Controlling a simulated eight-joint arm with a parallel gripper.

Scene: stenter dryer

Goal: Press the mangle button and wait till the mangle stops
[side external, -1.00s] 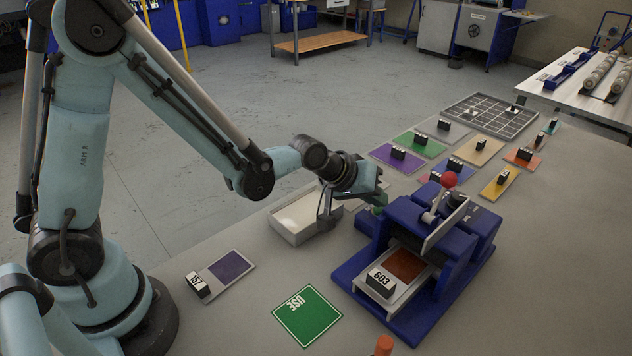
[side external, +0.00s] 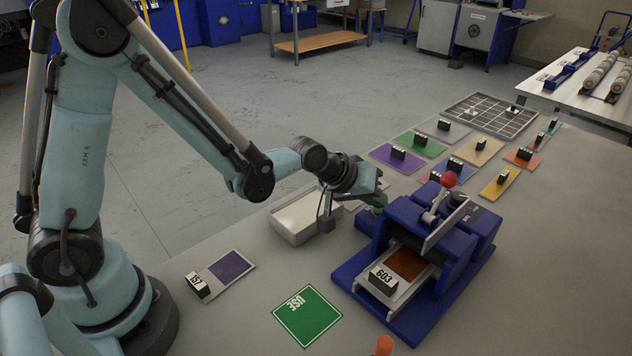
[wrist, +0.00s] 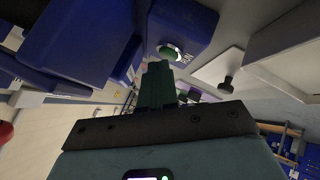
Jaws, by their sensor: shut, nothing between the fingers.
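The mangle (side external: 475,235) is a blue machine with a slanted metal plate and a red-knobbed lever (side external: 449,180). A white carrier with the label 603 (side external: 384,280) and a rust-orange swatch (side external: 406,263) lies partly inside it. The green mangle button (wrist: 169,52) sits on a blue box in the wrist view. In the side view it is a small green spot (side external: 377,210), partly behind my gripper. My gripper (side external: 380,193) is shut and empty, just above the button. Its fingertips (wrist: 158,68) point toward the button in the wrist view; contact cannot be told.
A white tray (side external: 291,238) stands left of the mangle, close under my gripper. A carrier labelled 157 (side external: 198,286) and a green USE mat (side external: 307,316) lie in front. Several coloured cards and a dark grid rack (side external: 492,116) lie behind. The table right of the mangle is clear.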

